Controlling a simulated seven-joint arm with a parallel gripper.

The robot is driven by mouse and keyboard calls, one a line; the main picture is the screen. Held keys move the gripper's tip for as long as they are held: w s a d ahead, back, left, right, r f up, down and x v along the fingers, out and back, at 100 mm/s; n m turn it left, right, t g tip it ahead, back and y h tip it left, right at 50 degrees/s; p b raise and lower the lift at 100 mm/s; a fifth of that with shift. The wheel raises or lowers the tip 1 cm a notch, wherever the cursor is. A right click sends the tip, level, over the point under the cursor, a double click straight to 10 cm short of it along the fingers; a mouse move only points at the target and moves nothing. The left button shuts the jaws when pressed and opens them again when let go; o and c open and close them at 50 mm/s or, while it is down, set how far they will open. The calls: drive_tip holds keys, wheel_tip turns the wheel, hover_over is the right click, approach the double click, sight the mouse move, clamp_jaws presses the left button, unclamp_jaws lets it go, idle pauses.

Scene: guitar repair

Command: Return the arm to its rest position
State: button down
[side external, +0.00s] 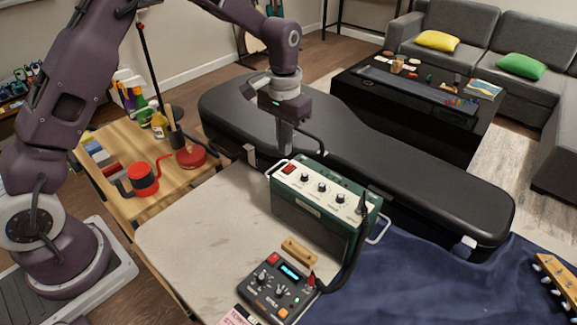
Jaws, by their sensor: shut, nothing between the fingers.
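My gripper (286,140) hangs from the end of my arm near the middle of the side external view, pointing down. Its fingers look closed together and hold nothing. It is in front of the black guitar case and above and behind the green amplifier (318,210), apart from the amplifier as far as I can tell. My arm bends over from the left.
A grey effects pedal (262,294) and a small wooden block (299,251) lie in front of the amplifier. A black guitar case (420,165) stretches behind. The pale tabletop (200,240) is clear at left.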

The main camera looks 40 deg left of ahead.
drive_tip(key=shift+r, duration=0.8)
drive_tip(key=s+r+t, duration=0.3)
drive_tip(key=s+r, duration=1.3)
drive_tip(key=s+t, duration=0.2)
drive_tip(key=s, duration=1.2)
drive_tip(key=shift+s+a+f+t, duration=0.25)
drive_tip(key=shift+a+t, duration=0.05)
drive_tip(key=shift+a, duration=0.1)
